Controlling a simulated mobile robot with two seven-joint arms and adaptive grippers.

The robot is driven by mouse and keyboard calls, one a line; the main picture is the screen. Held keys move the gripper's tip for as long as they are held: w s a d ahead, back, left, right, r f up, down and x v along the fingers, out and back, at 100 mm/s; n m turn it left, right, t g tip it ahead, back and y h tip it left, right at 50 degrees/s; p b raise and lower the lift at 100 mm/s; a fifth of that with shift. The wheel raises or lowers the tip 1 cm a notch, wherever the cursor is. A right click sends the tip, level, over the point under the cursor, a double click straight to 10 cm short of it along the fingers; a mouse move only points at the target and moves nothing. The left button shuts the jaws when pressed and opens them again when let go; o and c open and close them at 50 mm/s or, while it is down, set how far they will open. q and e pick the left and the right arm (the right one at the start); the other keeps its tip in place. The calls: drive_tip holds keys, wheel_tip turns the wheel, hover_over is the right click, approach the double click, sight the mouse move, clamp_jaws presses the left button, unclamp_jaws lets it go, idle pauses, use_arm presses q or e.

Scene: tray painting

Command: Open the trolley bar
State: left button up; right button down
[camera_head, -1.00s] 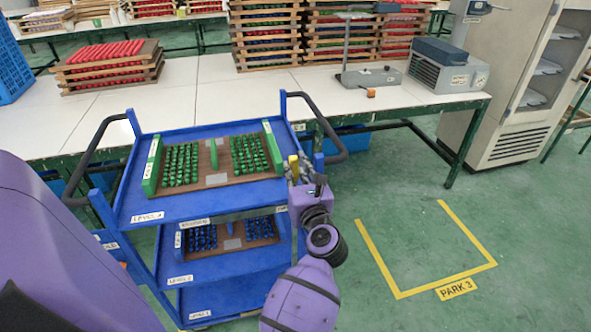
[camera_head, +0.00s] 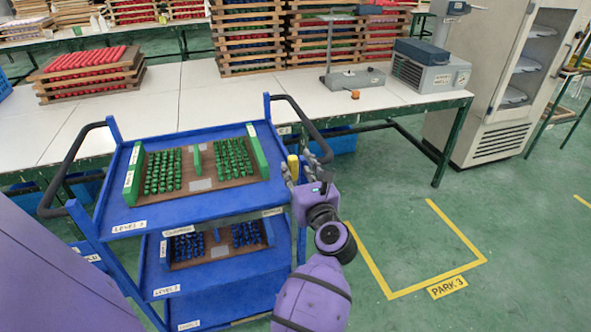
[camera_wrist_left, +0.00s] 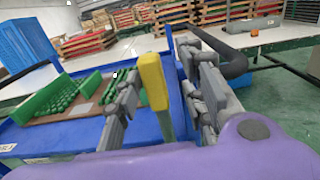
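The blue trolley (camera_head: 155,215) stands in front of the white table. A yellow-topped upright piece (camera_head: 293,168) is at its right side, and I take it to be the bar's handle. My left gripper (camera_head: 303,168) is at this handle. In the left wrist view the yellow handle (camera_wrist_left: 154,82) stands upright between the fingers of my left gripper (camera_wrist_left: 160,70). The fingers are apart, with the left one close beside the handle; I cannot tell if it touches. The handle's lower end is hidden behind my purple wrist. My right gripper is not in view.
Green parts in a brown tray (camera_head: 200,184) fill the top deck; blue parts lie below. A black curved trolley handle (camera_head: 313,130) rises close to my left gripper. The white table (camera_head: 200,105) is behind. A yellow-marked floor area (camera_head: 400,292) on the right is empty.

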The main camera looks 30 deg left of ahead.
use_arm(q)
drive_tip(key=shift+s, duration=0.15)
drive_tip(key=v, duration=1.2)
idle(0.3)
